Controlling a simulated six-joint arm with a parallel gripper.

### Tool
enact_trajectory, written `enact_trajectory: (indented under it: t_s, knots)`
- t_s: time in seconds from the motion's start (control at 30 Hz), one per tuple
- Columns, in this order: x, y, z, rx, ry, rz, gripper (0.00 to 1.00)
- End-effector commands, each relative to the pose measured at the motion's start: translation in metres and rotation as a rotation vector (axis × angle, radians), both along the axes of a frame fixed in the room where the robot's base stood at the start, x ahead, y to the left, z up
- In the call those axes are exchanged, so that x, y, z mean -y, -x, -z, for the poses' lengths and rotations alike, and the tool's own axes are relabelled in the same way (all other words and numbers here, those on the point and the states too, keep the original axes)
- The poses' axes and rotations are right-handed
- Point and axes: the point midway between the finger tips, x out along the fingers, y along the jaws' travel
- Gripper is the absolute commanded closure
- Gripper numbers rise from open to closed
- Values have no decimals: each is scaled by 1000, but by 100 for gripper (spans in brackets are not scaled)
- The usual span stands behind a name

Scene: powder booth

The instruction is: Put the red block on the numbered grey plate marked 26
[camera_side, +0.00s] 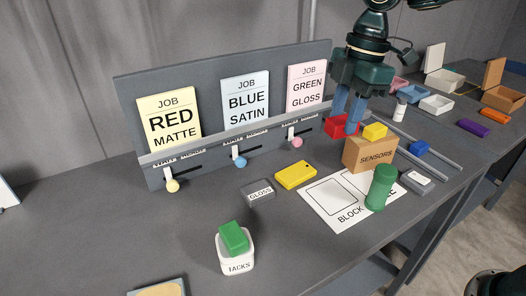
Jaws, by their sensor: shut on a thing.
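My gripper (348,108) is at the upper right of the side view, pointing down, with its blue fingers at the red block (338,127). It is shut on the red block, behind the cardboard box. The fingers hide part of the block, and I cannot tell how far it is above the table. A grey plate (405,183) with a white label lies at the right near the table's front edge. Its marking is too small to read, so I cannot confirm a 26. Another grey piece (262,197), labelled GLOSS, lies left of the yellow piece.
A cardboard box (362,157) marked SENSORS, with a yellow block (375,131) on top, stands in front of my gripper. A green cylinder (381,188) stands on the white mat (338,222). A blue block (418,148) lies right of the box.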

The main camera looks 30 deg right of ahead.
Motion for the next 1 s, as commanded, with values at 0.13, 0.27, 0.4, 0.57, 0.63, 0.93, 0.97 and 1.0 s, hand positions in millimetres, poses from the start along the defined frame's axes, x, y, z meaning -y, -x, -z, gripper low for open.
enact_trajectory:
  t_s: [0.13,0.27,0.4,0.57,0.63,0.93,0.97,1.0]
  knots:
    - [-3,-1,1,0,0,-2,91]
    - [-13,-5,3,-1,1,-7,91]
    - [-35,-13,7,-1,2,-20,91]
    - [-75,-23,15,-2,3,-41,91]
    - [-96,-27,20,-2,3,-50,91]
    - [-196,-26,46,-3,5,-91,91]
    - [-207,-24,49,-3,5,-95,91]
    - [-220,-22,53,-3,5,-101,91]
